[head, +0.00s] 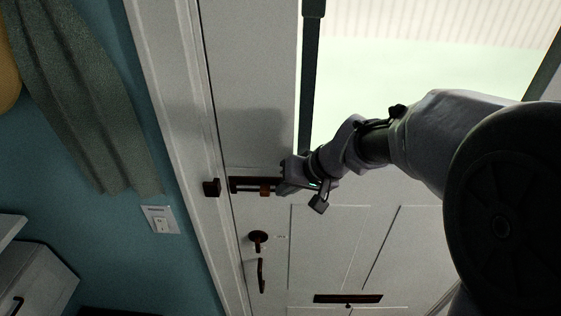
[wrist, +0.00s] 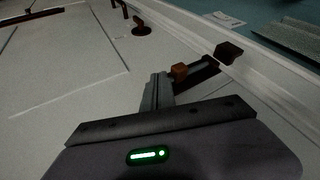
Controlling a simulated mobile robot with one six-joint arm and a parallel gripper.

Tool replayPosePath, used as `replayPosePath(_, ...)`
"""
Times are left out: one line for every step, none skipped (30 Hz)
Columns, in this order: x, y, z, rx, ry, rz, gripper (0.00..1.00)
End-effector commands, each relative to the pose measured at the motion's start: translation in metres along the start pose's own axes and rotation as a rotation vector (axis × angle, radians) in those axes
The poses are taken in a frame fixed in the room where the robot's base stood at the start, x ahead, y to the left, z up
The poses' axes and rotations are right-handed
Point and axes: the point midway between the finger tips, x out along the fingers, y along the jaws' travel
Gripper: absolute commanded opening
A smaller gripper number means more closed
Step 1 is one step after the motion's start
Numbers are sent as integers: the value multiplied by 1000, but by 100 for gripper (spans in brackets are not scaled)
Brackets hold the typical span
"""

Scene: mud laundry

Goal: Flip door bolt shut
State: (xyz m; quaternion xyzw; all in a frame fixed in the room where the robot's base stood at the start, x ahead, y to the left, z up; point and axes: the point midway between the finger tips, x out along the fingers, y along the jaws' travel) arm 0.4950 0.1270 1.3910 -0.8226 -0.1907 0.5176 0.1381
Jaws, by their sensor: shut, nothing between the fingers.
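The dark door bolt (head: 240,185) is mounted across the white door near its left edge, with a small red-brown knob (head: 265,190) on it. The dark keeper (head: 211,187) sits on the door frame, with a visible gap between it and the bolt. My gripper (head: 282,186) is shut and empty, just right of the knob at the bolt's right end. In the wrist view, the closed fingers (wrist: 157,88) point at the knob (wrist: 180,71), with the bolt (wrist: 205,72) and keeper (wrist: 229,52) beyond. I cannot tell whether the fingertips touch the knob.
Below the bolt are a round dark lock (head: 258,237), a door handle (head: 261,274) and a mail slot (head: 348,299). A bright window (head: 400,75) fills the upper door. Left of the frame are a green curtain (head: 85,100), an outlet (head: 160,219) and a white cabinet (head: 38,280).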

Motion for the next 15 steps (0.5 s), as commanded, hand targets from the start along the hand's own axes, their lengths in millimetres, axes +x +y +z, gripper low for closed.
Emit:
replayPosePath(1, -5, 0, -1, -1, 0, 0)
replayPosePath(2, -6, 0, 0, -1, 0, 0)
replayPosePath(3, -8, 0, 1, -1, 0, 0)
replayPosePath(4, -9, 0, 1, -1, -1, 0)
replayPosePath(5, -10, 0, 1, -1, 0, 0)
replayPosePath(5, -10, 0, 1, 0, 0, 0)
replayPosePath(5, -10, 0, 1, 0, 0, 0)
replayPosePath(5, -10, 0, 1, 0, 0, 0)
replayPosePath(5, -10, 0, 2, 0, 0, 0)
replayPosePath(5, -10, 0, 2, 0, 0, 0)
replayPosePath(5, -10, 0, 2, 0, 0, 0)
replayPosePath(5, -10, 0, 2, 0, 0, 0)
replayPosePath(5, -10, 0, 1, 0, 0, 0)
replayPosePath(6, -10, 0, 1, 0, 0, 0)
replayPosePath(8, -12, 1, 0, 0, 0, 0)
